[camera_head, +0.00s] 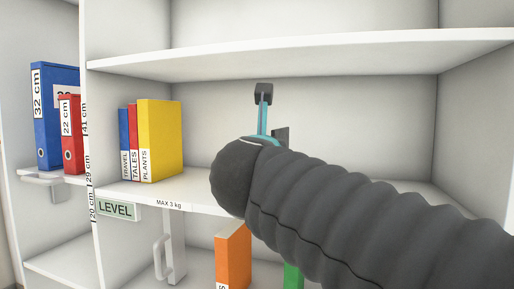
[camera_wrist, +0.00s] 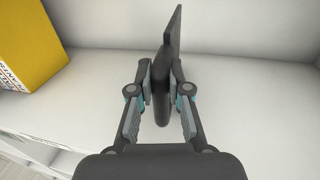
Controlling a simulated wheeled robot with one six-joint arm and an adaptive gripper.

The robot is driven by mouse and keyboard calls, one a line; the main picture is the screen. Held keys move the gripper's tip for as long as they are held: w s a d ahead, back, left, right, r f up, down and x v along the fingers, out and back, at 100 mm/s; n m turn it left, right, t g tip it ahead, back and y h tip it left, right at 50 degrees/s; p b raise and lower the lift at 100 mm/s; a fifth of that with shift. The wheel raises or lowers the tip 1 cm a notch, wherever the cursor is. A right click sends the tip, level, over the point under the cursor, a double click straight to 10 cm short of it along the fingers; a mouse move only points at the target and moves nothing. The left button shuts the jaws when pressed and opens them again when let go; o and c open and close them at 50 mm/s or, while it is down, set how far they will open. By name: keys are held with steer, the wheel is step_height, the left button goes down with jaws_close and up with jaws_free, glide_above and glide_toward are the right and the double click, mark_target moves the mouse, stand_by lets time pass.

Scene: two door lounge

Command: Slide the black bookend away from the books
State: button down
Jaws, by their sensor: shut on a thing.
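The black bookend (camera_wrist: 174,38) stands between my fingers in the wrist view, with a thick dark grip part and a thin upright plate. My gripper (camera_wrist: 161,88) is shut on it. In the head view my gripper (camera_head: 264,97) shows only in part, and a dark edge of the bookend (camera_head: 282,134) seems to show behind my arm. The books stand upright on the middle shelf to the left: blue TRAVEL (camera_head: 124,145), red TALES (camera_head: 133,145) and yellow PLANTS (camera_head: 162,138). The yellow book (camera_wrist: 28,45) is also at the wrist view's upper left, apart from the bookend.
The middle shelf (camera_head: 195,195) is bare between the yellow book and my arm. An upper shelf (camera_head: 300,55) lies above. Blue (camera_head: 47,125) and red (camera_head: 69,150) binders stand at the left. An orange book (camera_head: 234,255) and a green one (camera_head: 293,276) are below.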

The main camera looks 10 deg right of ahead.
steer(key=c, duration=1.1)
jaws_free()
steer(key=v, duration=1.2)
